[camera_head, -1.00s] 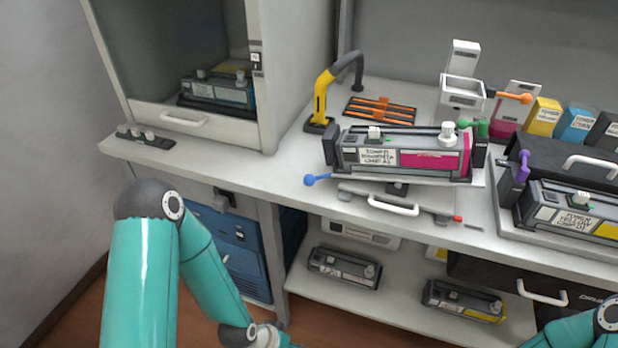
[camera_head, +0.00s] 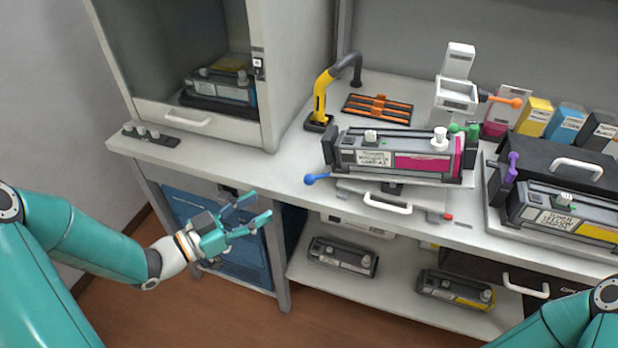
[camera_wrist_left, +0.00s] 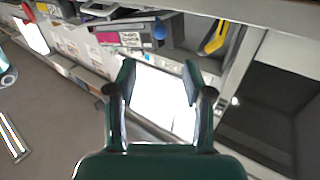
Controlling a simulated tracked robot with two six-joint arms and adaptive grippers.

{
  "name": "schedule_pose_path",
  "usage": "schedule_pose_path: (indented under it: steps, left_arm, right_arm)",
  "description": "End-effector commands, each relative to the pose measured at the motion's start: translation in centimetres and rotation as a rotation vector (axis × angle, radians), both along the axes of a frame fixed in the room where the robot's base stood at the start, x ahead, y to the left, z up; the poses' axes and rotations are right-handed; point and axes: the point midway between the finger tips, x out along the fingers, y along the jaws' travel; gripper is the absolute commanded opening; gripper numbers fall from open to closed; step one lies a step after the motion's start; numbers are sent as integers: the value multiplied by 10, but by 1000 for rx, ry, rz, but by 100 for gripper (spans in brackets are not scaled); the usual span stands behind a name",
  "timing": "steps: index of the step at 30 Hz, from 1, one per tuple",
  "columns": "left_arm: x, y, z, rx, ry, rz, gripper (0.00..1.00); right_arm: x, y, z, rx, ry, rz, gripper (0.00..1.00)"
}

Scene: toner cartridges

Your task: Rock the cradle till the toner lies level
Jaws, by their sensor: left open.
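The magenta toner cartridge (camera_head: 372,157), with a magenta window (camera_head: 422,164), sits in the cradle on the bench. The cradle's blue ball handle (camera_head: 309,180) sticks out at its lower left. Whether the toner lies level is too small to tell. My left gripper (camera_head: 259,207) is open and empty, in front of the bench, below and left of the handle and apart from it. The left wrist view shows its two spread fingers (camera_wrist_left: 158,85), with the cartridge (camera_wrist_left: 125,38) and blue handle (camera_wrist_left: 159,31) beyond. My right gripper is out of view.
A yellow-black curved arm (camera_head: 321,97) stands left behind the cradle. A yellow toner cartridge (camera_head: 560,218) is at the right. Small toner boxes (camera_head: 537,117) line the back. An open-fronted cabinet (camera_head: 195,117) stands at the left. The lower shelf (camera_head: 390,290) holds two more cartridges.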

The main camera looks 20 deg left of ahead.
Motion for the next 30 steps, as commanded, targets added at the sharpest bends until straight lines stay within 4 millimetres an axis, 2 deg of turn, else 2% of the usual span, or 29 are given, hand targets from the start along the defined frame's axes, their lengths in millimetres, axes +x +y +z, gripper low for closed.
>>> schedule_pose_path:
  steps: [12, 18, 24, 30]
  left_arm:
    - [74, -53, 1, 0, 0, -4, 51]
    - [100, -71, 1, 1, 1, -2, 51]
    - [112, -79, 0, 1, 1, -1, 51]
    - [113, -80, -1, 0, 2, -1, 51]
  right_arm:
    - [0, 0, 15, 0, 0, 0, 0]
    - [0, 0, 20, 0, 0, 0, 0]
    - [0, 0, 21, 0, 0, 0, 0]
    - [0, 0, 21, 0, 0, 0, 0]
